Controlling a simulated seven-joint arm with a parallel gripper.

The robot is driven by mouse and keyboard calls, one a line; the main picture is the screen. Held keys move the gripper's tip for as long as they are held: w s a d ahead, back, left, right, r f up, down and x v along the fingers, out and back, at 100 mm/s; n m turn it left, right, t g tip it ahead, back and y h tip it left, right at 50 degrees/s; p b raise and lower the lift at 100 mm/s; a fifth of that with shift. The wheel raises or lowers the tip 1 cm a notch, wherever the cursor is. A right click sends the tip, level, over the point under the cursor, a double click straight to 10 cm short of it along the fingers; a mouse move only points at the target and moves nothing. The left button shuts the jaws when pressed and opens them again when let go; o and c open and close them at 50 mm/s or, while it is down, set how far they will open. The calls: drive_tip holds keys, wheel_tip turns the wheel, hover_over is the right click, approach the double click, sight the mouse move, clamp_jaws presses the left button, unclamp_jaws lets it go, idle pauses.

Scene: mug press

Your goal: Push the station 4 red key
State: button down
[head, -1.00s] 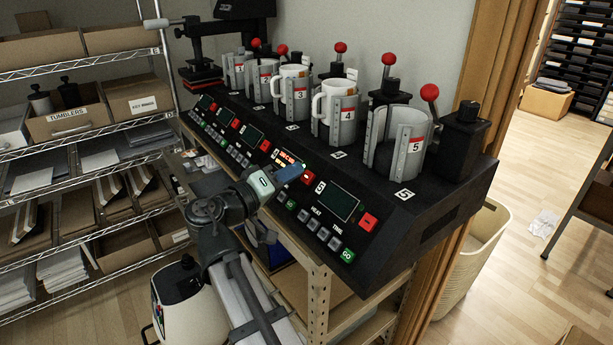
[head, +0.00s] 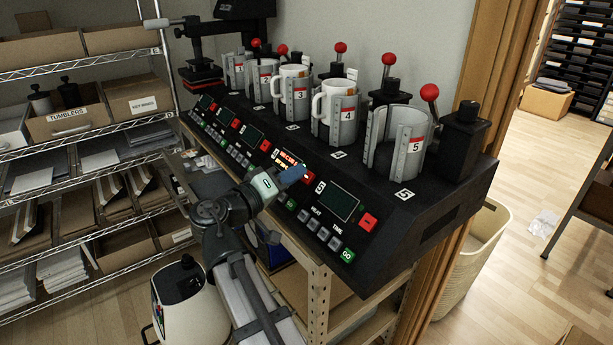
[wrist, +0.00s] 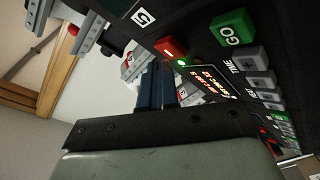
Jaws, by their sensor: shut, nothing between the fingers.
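The station 4 red key (head: 307,176) sits at the right end of station 4's lit display (head: 289,160) on the black sloped panel. In the wrist view the fingers (wrist: 156,70) end close to the key. I cannot tell whether they touch it.
Station 5's display (head: 340,202), red key (head: 368,222) and GO key (head: 347,255) lie to the right. Mug holders, a station 4 mug (head: 320,103) and red-knobbed levers stand behind the panel. A wire shelf (head: 80,135) stands at left.

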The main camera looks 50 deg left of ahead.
drive_tip(key=shift+w+f, duration=0.3)
drive_tip(key=shift+w, duration=0.05)
idle(0.6)
drive_tip(key=shift+s, duration=0.1)
drive_tip(key=shift+s+r, duration=0.6)
drive_tip(key=shift+r, duration=0.05)
drive_tip(key=s+r, duration=0.4)
drive_tip(key=shift+s, duration=0.2)
idle(0.6)
drive_tip(key=c, duration=1.8)
unclamp_jaws()
